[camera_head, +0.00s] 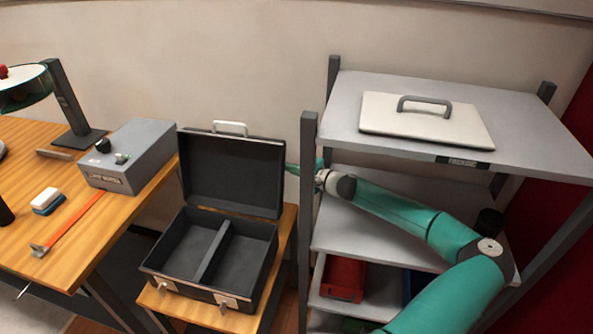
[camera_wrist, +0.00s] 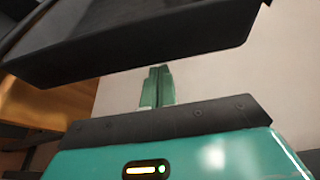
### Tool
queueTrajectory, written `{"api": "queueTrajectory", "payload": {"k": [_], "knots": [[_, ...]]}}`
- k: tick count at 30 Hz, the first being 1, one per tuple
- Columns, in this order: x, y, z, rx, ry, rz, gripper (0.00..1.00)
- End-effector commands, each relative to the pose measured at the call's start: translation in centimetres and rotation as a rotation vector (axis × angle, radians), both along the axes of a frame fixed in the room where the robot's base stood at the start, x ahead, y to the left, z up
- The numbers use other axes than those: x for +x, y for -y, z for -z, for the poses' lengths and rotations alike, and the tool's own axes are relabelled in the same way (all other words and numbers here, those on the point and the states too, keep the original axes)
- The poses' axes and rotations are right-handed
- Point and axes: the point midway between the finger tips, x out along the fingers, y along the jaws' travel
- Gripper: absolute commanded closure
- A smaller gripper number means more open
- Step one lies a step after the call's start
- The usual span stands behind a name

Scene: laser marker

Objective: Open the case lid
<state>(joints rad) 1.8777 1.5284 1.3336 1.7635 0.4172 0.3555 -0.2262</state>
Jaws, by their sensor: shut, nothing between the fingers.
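The case (camera_head: 208,262) stands on a small wooden stand, and its dark lid (camera_head: 232,175) is raised, close to upright. The inside is empty, with a divider splitting it into two compartments. A light handle (camera_head: 230,128) is on the lid's top edge and two latches are on the front. In the wrist view the lid's dark edge (camera_wrist: 150,62) crosses the upper part.
The shelf rack (camera_head: 345,130) stands close on the right, with its post beside my wrist. A flat light panel with a handle (camera_head: 425,118) lies on its top shelf. A red bin (camera_head: 343,278) is below. The workbench (camera_head: 100,235) with a grey box (camera_head: 130,155) is on the left.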

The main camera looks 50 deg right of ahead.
Motion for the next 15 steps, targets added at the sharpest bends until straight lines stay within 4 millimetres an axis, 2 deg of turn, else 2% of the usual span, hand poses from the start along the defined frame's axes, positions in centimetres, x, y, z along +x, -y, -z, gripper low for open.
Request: {"api": "queueTrajectory", "payload": {"k": [8,15], "knots": [[-0.3,-0.4,-0.2,-0.020,0.015,0.000,1.00],[-2.2,-3.6,-2.0,-0.199,0.126,-0.001,1.00]]}}
